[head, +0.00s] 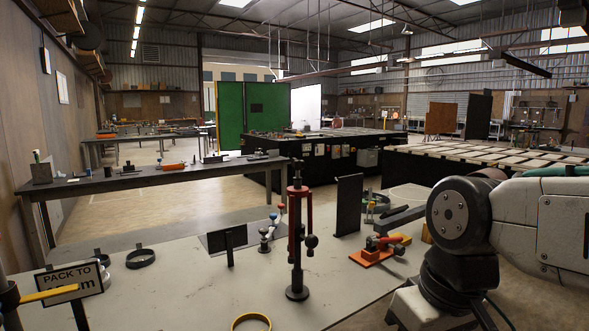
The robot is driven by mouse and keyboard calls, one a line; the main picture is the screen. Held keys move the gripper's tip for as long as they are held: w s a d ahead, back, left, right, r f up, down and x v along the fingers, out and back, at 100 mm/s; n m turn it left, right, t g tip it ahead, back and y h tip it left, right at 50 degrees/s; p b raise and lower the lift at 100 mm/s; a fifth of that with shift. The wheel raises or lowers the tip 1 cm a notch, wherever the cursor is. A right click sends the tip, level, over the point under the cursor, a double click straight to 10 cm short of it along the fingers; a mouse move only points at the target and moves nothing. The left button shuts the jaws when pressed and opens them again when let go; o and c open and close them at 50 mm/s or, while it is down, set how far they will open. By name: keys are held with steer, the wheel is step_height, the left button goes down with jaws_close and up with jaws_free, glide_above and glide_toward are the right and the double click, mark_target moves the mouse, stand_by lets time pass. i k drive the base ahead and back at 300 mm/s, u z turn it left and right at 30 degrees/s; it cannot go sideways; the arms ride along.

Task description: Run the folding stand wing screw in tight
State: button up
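A slim upright stand with red folded legs (299,215) around a dark pole stands on a round black base near the middle of the table. I take it for the folding stand. A dark knob (311,241) sticks out on its right side; I cannot tell if this is the wing screw or how far in it is. No wing shape can be made out at this size. My arm comes in from the right, apart from the stand. My gripper's fingers cannot be made out in the head view.
The pale table (190,285) carries a dark ring (141,258), a yellow ring (251,322), a dark tilted plate (224,239), an upright dark panel (348,205) and a red-orange clamp (375,250). A "PACK TO" sign (75,285) stands at front left. Bare tabletop lies left of the stand.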

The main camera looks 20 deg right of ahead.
mark_target(297, 164)
steer(key=k, duration=1.25)
steer(key=z, duration=0.8)
steer(key=i, duration=2.1)
steer(key=u, duration=0.85)
